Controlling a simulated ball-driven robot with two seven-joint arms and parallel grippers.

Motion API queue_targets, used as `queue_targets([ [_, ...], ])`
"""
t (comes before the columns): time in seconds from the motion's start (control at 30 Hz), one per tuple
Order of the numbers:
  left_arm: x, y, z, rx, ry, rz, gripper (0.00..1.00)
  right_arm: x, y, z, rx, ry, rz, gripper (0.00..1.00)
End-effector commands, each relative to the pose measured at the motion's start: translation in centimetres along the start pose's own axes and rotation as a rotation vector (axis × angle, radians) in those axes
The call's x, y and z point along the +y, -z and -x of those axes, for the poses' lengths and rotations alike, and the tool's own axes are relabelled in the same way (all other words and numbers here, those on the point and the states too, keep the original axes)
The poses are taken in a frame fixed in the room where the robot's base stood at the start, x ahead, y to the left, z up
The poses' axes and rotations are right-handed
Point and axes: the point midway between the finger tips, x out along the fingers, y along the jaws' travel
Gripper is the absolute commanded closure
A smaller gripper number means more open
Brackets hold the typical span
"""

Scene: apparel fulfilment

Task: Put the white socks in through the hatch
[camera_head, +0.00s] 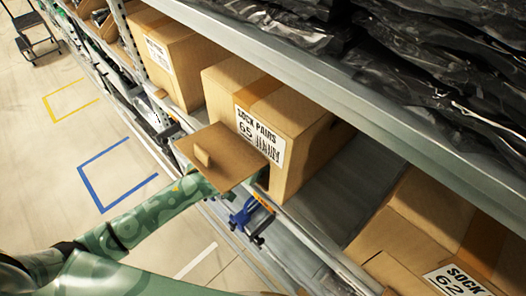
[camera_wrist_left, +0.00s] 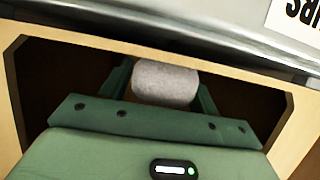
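The white socks (camera_wrist_left: 166,82), a pale grey-white roll, sit between the two fingers of my left gripper (camera_wrist_left: 164,88) in the left wrist view. Both fingers appear to touch the roll. Gripper and socks are within the dark hatch opening of a cardboard box; the opening's cardboard edge (camera_wrist_left: 140,50) frames them. In the head view the box (camera_head: 268,112), labelled "SOCK PAIRS 65", stands on the shelf. Its flap (camera_head: 218,168), with a small tab, sticks outward. My left arm reaches under this flap, which hides the gripper and socks. My right gripper is out of view.
Another carton (camera_head: 172,62) stands farther left, and a "SOCK 62" carton (camera_head: 425,225) at lower right. Bare shelf (camera_head: 345,195) lies between. A metal shelf edge with dark plastic bags (camera_head: 440,70) runs above.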

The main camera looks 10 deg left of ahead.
Motion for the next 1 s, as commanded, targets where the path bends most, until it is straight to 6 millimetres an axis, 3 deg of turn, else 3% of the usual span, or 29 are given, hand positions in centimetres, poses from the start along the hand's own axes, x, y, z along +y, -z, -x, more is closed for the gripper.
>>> queue_targets([
  [0.4, 0.0, 0.1, 0.7, -0.001, 0.001, 0.0, 0.28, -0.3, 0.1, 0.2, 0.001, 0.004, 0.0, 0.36],
  [0.8, 0.0, -3.1, 9.0, -0.003, 0.001, 0.0, 0.28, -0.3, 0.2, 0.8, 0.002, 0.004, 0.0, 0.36],
  [1.0, 0.0, -4.3, 11.7, -0.002, 0.0, 0.001, 0.28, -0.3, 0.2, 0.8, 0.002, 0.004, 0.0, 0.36],
])
